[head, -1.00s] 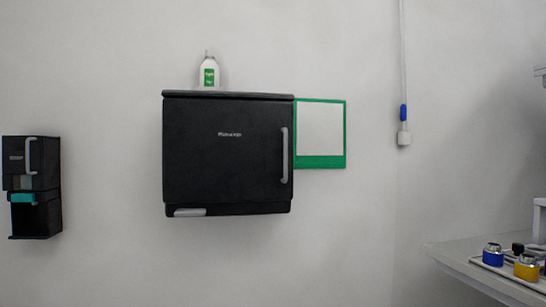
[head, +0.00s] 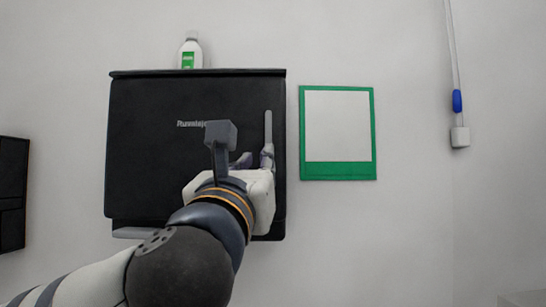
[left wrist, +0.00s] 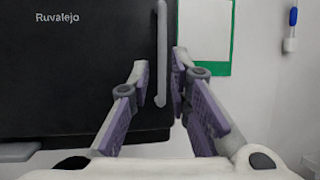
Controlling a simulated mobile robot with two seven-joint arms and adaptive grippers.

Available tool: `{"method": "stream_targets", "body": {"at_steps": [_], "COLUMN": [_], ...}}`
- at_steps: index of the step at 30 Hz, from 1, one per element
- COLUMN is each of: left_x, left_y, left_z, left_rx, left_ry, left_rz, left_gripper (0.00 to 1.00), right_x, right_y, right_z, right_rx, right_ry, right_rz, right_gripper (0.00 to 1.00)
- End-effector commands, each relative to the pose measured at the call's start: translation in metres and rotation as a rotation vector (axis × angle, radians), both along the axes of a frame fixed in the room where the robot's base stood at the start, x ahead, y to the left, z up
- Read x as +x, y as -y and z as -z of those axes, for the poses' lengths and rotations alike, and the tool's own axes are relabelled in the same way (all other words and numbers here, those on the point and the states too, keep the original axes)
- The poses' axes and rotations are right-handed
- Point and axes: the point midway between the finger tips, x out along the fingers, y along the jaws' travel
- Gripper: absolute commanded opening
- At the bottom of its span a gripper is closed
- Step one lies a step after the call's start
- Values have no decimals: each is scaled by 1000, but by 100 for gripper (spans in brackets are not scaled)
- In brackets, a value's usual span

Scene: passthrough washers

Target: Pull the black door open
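The black door (head: 150,150) is the front of a wall-mounted black cabinet and looks shut. Its grey vertical handle (head: 268,128) is near the right edge; it also shows in the left wrist view (left wrist: 162,50). My left gripper (head: 254,158) is at the lower part of the handle. In the left wrist view its fingers (left wrist: 161,70) are open, one on each side of the handle, with a gap visible on both sides. I cannot tell how deep the handle sits between them. My arm hides the door's lower middle. My right gripper is not in view.
A white bottle with a green label (head: 189,52) stands on the cabinet top. A green-framed white panel (head: 338,130) is on the wall to the right. Farther right hangs a cord with a blue part (head: 457,101). Another black unit (head: 12,195) is at the left edge.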

Motion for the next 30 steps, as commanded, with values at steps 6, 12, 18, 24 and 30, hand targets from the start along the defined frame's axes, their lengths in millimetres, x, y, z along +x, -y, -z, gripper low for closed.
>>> {"method": "stream_targets", "body": {"at_steps": [6, 12, 18, 24, 30], "left_x": [48, 74, 79, 79, 79], "left_y": [11, 16, 17, 17, 17], "left_z": [-27, -35, -34, -33, -33], "left_rx": [3, 4, 5, 5, 5], "left_ry": [5, 2, 0, 0, 0], "left_rz": [-2, 0, 2, 2, 2], "left_gripper": [18, 18, 18, 0, 0], "right_x": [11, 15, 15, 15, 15], "right_y": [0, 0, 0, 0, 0], "right_z": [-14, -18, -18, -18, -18], "right_rx": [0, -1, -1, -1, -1], "right_ry": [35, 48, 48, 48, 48], "right_rz": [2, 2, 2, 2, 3], "right_gripper": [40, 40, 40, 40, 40]}}
